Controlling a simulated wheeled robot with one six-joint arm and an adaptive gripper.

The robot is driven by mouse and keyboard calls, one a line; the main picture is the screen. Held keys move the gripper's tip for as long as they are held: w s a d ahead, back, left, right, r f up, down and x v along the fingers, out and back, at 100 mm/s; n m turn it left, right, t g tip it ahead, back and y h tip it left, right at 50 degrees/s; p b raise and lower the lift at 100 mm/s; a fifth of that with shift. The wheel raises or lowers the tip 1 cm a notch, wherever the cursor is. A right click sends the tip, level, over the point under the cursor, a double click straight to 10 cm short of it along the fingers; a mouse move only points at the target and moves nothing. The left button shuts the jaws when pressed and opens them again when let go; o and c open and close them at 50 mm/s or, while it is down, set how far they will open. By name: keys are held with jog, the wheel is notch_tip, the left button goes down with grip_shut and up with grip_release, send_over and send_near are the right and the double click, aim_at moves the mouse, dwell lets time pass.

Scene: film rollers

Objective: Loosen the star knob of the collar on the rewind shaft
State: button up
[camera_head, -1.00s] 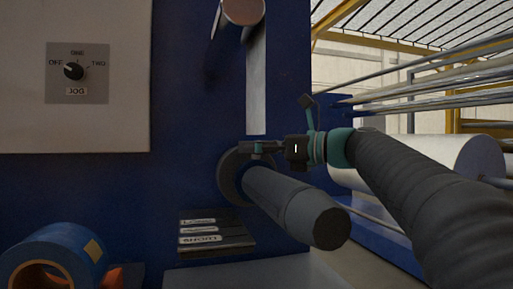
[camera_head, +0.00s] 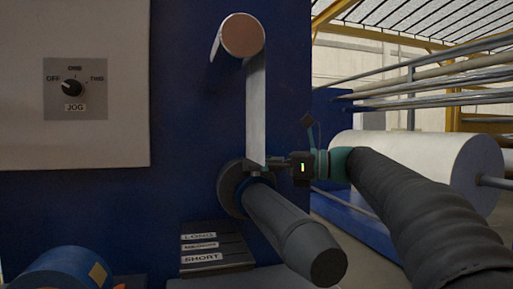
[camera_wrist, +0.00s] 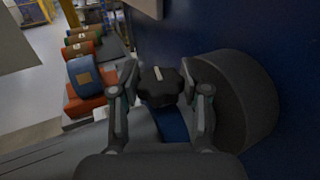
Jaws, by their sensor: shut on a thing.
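The rewind shaft (camera_head: 290,232) is a grey cylinder that sticks out from the blue machine wall, with a dark round collar (camera_head: 229,190) around its base. The collar also fills the right of the wrist view (camera_wrist: 240,100). The black star knob (camera_wrist: 160,86), with a pale mark on its top, sits between my two fingers in the wrist view. My gripper (camera_head: 262,164) reaches in from the right above the shaft, beside the collar. In the wrist view my gripper (camera_wrist: 160,92) is shut on the knob. The knob is mostly hidden by the fingers in the head view.
A strip (camera_head: 256,110) hangs from the upper roller (camera_head: 242,36) just behind my gripper. A rack labelled LONG, MEDIUM, SHORT (camera_head: 214,246) is at lower left, near a blue roll (camera_head: 65,275). A JOG switch panel (camera_head: 75,88) is on the left.

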jog(key=shift+n+g+p, duration=0.35)
jog(key=shift+n+g, duration=1.05)
jog(key=shift+g, duration=0.8)
jog(key=o, duration=1.2)
jog(key=shift+c, duration=0.2)
jog(key=w+d, duration=0.1)
jog(key=d, duration=1.1)
jog(key=shift+w, duration=0.15)
